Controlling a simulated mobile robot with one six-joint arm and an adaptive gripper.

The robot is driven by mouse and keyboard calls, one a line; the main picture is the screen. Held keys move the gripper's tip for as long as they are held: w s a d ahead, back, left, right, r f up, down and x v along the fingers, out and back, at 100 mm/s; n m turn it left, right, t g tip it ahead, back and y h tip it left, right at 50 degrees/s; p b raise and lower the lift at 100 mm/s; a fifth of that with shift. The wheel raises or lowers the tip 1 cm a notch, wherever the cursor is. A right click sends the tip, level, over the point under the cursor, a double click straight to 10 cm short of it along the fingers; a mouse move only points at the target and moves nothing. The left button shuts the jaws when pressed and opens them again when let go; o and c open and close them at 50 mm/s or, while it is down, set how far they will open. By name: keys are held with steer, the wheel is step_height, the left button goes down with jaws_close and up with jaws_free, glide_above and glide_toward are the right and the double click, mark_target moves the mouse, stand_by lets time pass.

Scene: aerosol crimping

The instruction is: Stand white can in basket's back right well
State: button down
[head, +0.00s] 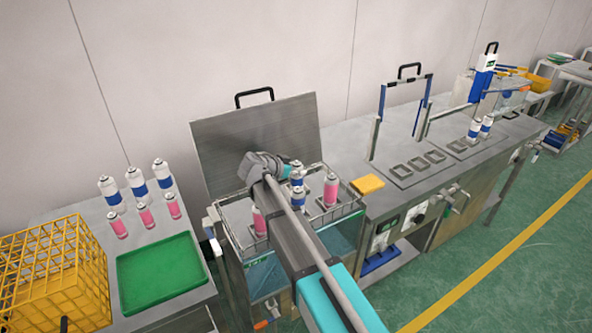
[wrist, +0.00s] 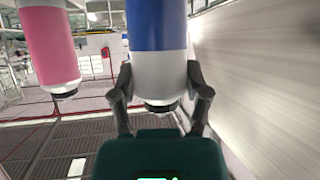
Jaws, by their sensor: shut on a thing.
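The white can (wrist: 158,75) with a blue band is between the fingers of my gripper (wrist: 160,97), which is shut on its white end in the wrist view. In the head view my gripper (head: 289,171) is over the wire basket (head: 345,208), next to white cans with blue bands (head: 297,177); my arm and the crowding hide which one is held and whether it touches the basket floor. A pink can (head: 330,189) stands at the basket's right side. Another pink can (head: 259,222) stands at its left front. A pink can (wrist: 52,45) shows left of the held can in the wrist view.
The raised metal lid (head: 255,140) stands behind the basket. A yellow block (head: 367,184) lies on the bench to the right. Left are several cans (head: 136,186), a green tray (head: 160,270) and a yellow crate (head: 55,270).

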steer(key=shift+c, duration=0.3)
jaws_free()
steer(key=shift+r, duration=0.1)
steer(key=shift+s+a+r+p, duration=0.1)
steer(key=shift+p, duration=0.25)
steer(key=shift+s+a+r, duration=0.2)
steer(key=shift+s, duration=0.05)
steer(key=p+v, duration=0.5)
steer(key=v, duration=0.6)
